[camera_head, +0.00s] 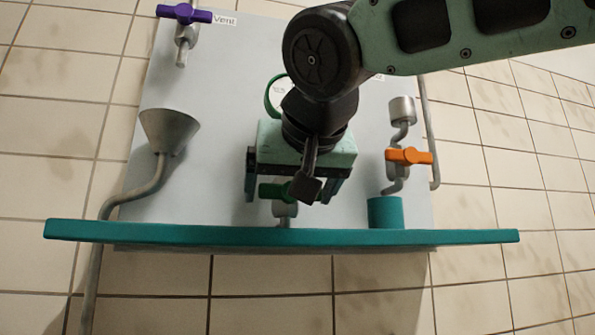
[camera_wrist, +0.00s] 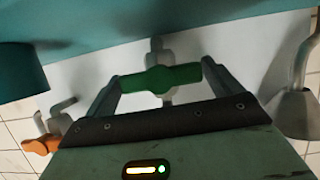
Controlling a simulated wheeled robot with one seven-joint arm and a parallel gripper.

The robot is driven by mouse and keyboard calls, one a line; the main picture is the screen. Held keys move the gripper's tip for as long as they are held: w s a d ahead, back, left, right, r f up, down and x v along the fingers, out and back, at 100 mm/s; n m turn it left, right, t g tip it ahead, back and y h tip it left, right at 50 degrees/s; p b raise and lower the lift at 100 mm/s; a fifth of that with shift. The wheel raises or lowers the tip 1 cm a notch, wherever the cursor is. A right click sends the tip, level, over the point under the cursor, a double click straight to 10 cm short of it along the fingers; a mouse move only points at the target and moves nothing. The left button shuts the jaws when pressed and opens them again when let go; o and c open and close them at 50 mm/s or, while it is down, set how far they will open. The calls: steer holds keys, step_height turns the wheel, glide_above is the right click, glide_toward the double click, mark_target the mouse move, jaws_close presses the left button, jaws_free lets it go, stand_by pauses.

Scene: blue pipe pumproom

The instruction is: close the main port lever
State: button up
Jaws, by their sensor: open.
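A green lever (camera_head: 271,191) sits on a grey pipe valve low in the middle of the panel, just above the teal ledge. I see no readable label beside it, so I cannot confirm it is the main port lever. In the wrist view the green lever (camera_wrist: 160,78) lies crosswise. My gripper (camera_head: 291,198) is open in front of it and partly hides it in the head view. In the wrist view my gripper (camera_wrist: 163,80) has one finger near each end of the lever. I cannot tell whether they touch it.
An orange lever (camera_head: 409,156) is on the right, above a teal cup (camera_head: 385,213). A purple lever (camera_head: 184,13) labelled "Vent" is at top left. A grey funnel (camera_head: 168,131) with a pipe stands left. The teal ledge (camera_head: 150,232) runs below the levers.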

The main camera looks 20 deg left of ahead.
steer(key=b+v, duration=0.3)
steer(key=v, duration=1.4)
steer(key=shift+s, duration=0.2)
